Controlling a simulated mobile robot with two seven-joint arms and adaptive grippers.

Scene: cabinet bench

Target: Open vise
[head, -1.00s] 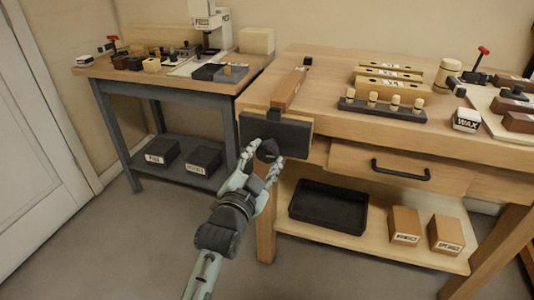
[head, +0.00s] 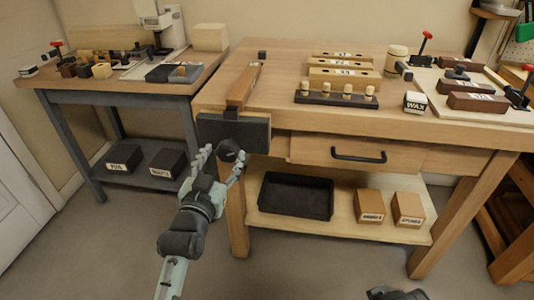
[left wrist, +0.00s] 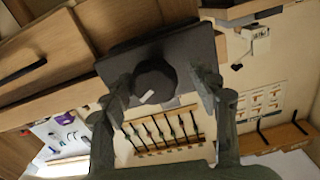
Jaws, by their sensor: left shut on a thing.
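The vise is on the left front of the wooden bench. Its dark front jaw plate (head: 250,133) stands upright, with a wooden bar (head: 245,84) on the top behind it. A round black knob (head: 226,152) sticks out of the plate's front; in the left wrist view the knob (left wrist: 154,82) shows a small white mark. My left gripper (head: 228,160) is shut on the knob, one finger on each side. In the left wrist view its fingers (left wrist: 163,92) flank the knob in front of the plate. I cannot tell how wide the jaw gap is.
A drawer with a black handle (head: 358,155) is right of the vise. A black tray (head: 296,196) and labelled boxes (head: 370,205) lie on the shelf below. A side table (head: 120,89) stands to the left. The floor in front is clear.

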